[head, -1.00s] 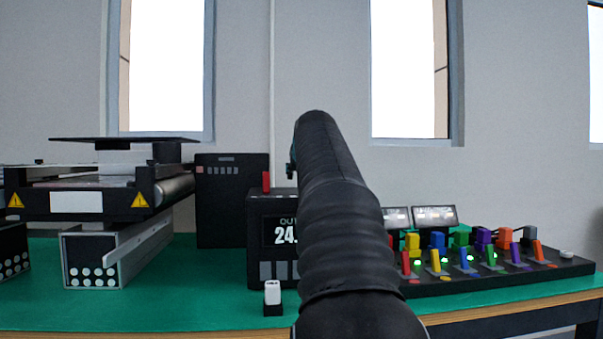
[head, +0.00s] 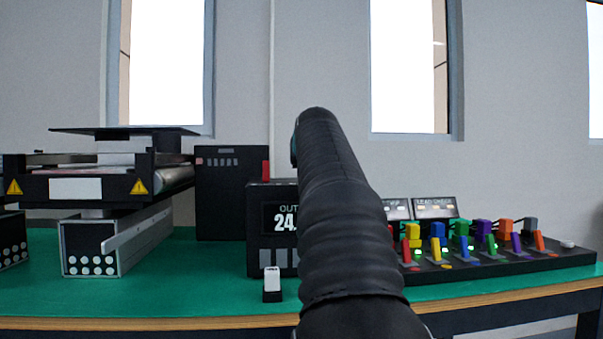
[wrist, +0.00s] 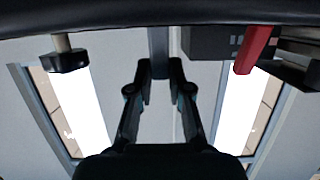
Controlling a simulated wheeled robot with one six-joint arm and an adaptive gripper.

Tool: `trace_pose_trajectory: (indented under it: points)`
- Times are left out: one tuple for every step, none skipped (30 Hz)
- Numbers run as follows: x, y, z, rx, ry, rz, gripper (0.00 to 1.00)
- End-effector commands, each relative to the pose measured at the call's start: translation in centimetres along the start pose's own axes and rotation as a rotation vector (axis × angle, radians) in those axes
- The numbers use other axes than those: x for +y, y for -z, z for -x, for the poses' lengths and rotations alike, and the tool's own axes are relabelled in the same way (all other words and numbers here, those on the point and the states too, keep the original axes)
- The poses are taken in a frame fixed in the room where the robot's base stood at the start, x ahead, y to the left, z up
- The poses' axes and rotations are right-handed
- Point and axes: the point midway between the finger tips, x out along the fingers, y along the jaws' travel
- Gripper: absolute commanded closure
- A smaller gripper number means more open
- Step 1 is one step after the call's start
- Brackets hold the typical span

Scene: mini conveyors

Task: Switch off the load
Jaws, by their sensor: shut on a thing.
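The power supply (head: 256,268) is a black box with a large display reading 24-something, partly hidden behind my arm. A red lever (head: 266,170) stands up at its top left; a red lever also shows in the wrist view (wrist: 257,48), right of my gripper. In the wrist view my gripper (wrist: 157,72) has its fingers drawn together around the end of a narrow dark grey bar (wrist: 158,45). What the bar belongs to is hard to tell. In the head view my gripper is hidden behind my arm. No label naming the load is readable.
A white-topped rocker switch (head: 272,280) stands in front of the supply. A panel of coloured levers and plugs (head: 500,265) lies at right, a small conveyor (head: 75,186) at left. A black knob (wrist: 65,60) is left of my gripper in the wrist view. The green mat's front is clear.

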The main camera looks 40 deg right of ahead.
Motion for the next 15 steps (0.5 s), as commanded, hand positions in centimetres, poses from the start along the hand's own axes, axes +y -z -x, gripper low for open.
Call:
trace_pose_trajectory:
  points:
    - [0.0,-0.8,-0.1,0.029,0.000,0.000,1.00]
    - [0.0,-0.9,0.0,0.046,-0.001,0.000,1.00]
    - [0.0,-0.9,0.1,0.067,-0.001,0.000,1.00]
    - [0.0,-0.9,0.1,0.084,-0.001,0.000,1.00]
    - [0.0,-1.0,0.2,0.100,0.000,0.000,1.00]
    - [0.0,-1.0,0.3,0.124,0.000,0.000,1.00]
    - [0.0,-1.1,0.4,0.143,0.000,0.000,1.00]
    - [0.0,-1.1,0.5,0.162,0.001,0.001,1.00]
    - [0.0,-1.1,0.6,0.191,0.001,0.000,1.00]
    - [-0.1,-1.0,0.7,0.210,0.002,0.000,1.00]
    - [-0.1,-0.9,0.8,0.226,0.002,0.000,1.00]
    - [-0.1,-0.8,0.9,0.245,0.002,0.001,1.00]
    - [-0.1,-0.8,1.0,0.257,0.002,0.000,1.00]
    - [0.0,-0.8,1.1,0.267,0.001,-0.001,1.00]
    - [0.0,-0.8,1.1,0.278,0.001,0.000,1.00]
